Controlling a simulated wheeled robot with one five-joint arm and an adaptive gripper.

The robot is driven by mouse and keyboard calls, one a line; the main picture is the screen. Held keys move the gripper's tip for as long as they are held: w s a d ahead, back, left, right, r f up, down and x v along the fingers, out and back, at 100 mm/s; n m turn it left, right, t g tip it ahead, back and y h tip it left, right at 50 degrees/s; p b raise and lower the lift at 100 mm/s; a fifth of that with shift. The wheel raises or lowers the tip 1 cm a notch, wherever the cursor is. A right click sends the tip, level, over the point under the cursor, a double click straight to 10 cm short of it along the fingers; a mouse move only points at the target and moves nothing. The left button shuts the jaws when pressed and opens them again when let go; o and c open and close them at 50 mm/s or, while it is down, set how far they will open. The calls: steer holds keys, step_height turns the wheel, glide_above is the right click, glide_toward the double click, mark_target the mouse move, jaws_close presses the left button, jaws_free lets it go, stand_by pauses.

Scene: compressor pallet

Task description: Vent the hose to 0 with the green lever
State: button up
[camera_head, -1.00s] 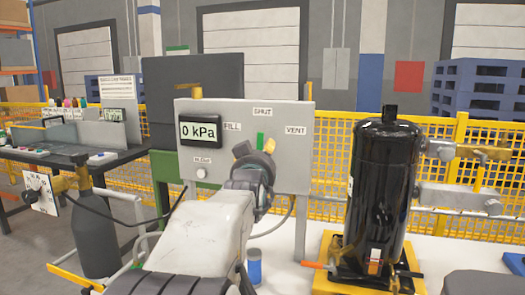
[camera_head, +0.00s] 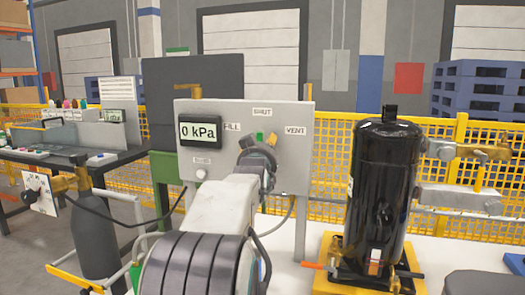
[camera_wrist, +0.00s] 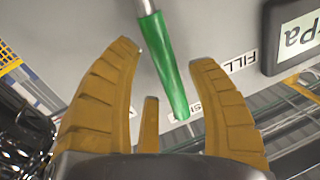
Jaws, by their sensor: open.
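The green lever (camera_head: 260,136) is on the grey control panel (camera_head: 290,160), below the SHUT label (camera_head: 262,111). In the wrist view the green lever (camera_wrist: 172,70) points with its free end at a partly hidden label beside FILL (camera_wrist: 240,62). My gripper (camera_wrist: 170,80) is open, with its yellow fingers on either side of the lever; I see no clear contact. In the head view my gripper (camera_head: 258,141) is in front of the panel and hides the lever's lower part. The display (camera_head: 199,132) reads 0 kPa. The VENT label (camera_head: 296,131) is to the right.
A black tank (camera_head: 380,190) stands right of the panel. A grey gas cylinder (camera_head: 95,230) with a brass valve stands at the left, with a black hose running from it. A cluttered bench (camera_head: 60,158) is behind it. Yellow mesh fencing (camera_head: 330,165) runs behind the panel.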

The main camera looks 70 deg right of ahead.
jaws_close()
stand_by(0.4)
steer(key=shift+w+n, duration=0.5)
steer(key=shift+n, duration=0.1)
jaws_free()
steer(key=v, duration=1.2)
steer(key=shift+r, duration=0.15)
stand_by(0.4)
